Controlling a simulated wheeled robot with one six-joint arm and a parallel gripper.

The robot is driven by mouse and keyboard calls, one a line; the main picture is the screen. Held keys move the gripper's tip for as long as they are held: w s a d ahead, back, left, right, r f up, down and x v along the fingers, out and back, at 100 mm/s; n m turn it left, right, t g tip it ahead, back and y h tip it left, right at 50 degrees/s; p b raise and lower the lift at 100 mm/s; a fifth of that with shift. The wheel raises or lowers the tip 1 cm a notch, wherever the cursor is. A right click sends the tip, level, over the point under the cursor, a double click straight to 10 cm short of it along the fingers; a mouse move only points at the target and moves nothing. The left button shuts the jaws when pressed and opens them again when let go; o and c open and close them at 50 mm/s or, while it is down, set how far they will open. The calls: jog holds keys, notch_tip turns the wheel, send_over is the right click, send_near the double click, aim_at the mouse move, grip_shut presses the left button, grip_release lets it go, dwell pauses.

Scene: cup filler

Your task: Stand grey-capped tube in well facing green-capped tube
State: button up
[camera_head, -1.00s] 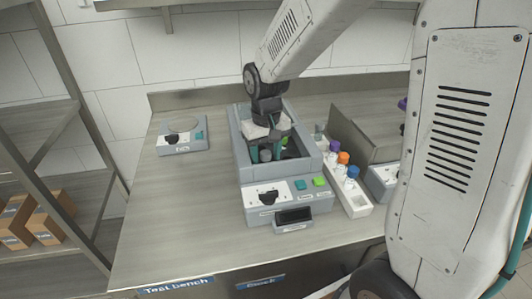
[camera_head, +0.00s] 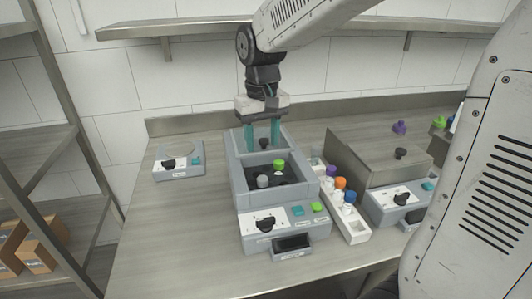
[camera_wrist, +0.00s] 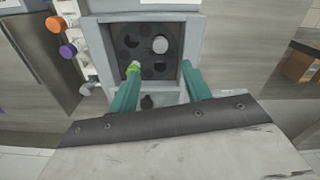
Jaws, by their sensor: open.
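The grey-capped tube (camera_head: 263,181) stands in the dark well plate inside the grey box, toward the front left in the head view. The green-capped tube (camera_head: 280,163) stands in the same plate, farther back and to the right. The wrist view shows the grey cap (camera_wrist: 160,44) between several empty round wells, and the green cap (camera_wrist: 134,67) beside a fingertip. I cannot tell whether the two wells are exactly opposite. My gripper (camera_head: 263,137) is open and empty, fingers down, above the back of the box, apart from both tubes.
The box (camera_head: 231,185) has a front panel with a knob and buttons. A white rack (camera_head: 354,230) with purple-, orange- and blue-capped tubes stands at its right, beside an upright panel. A small device (camera_head: 180,163) is at left. The left bench front is clear.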

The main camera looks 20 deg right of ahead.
jog(key=s+d+r+t, duration=0.1)
jog(key=s+d, duration=0.2)
jog(key=s, duration=2.1)
jog(key=shift+r, duration=0.2)
jog(key=shift+c, duration=0.3)
